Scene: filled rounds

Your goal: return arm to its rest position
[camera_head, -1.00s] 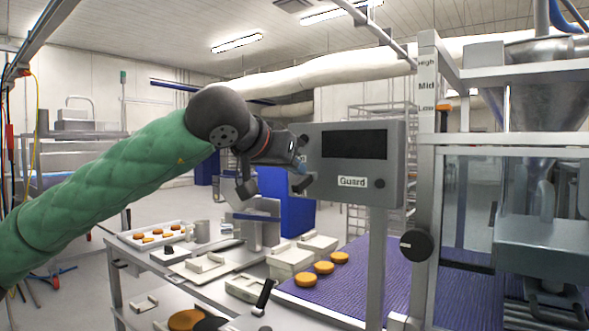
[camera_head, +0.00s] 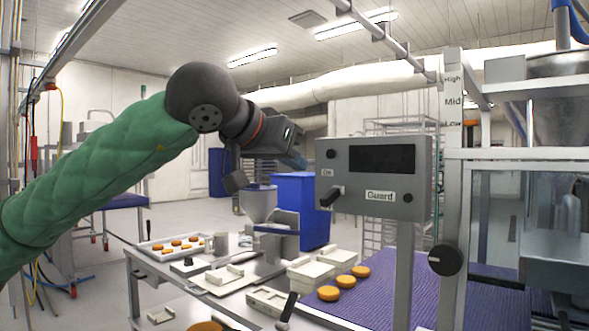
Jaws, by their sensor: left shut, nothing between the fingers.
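My left arm, in a green quilted sleeve, reaches in from the left. Its dark left gripper (camera_head: 264,176) is shut and empty, hanging in the air left of the grey control panel (camera_head: 408,150). A gap shows between the gripper and the panel. The panel has a dark screen, a "Guard" label, a round knob and a dark lever (camera_head: 332,196) at its lower left. My right gripper is not in view.
Below the gripper, a metal table (camera_head: 190,291) holds a tray (camera_head: 150,248) of orange rounds, a cup and pale moulds. A framed filling machine (camera_head: 453,200) stands right. A blue bin (camera_head: 303,215) is behind.

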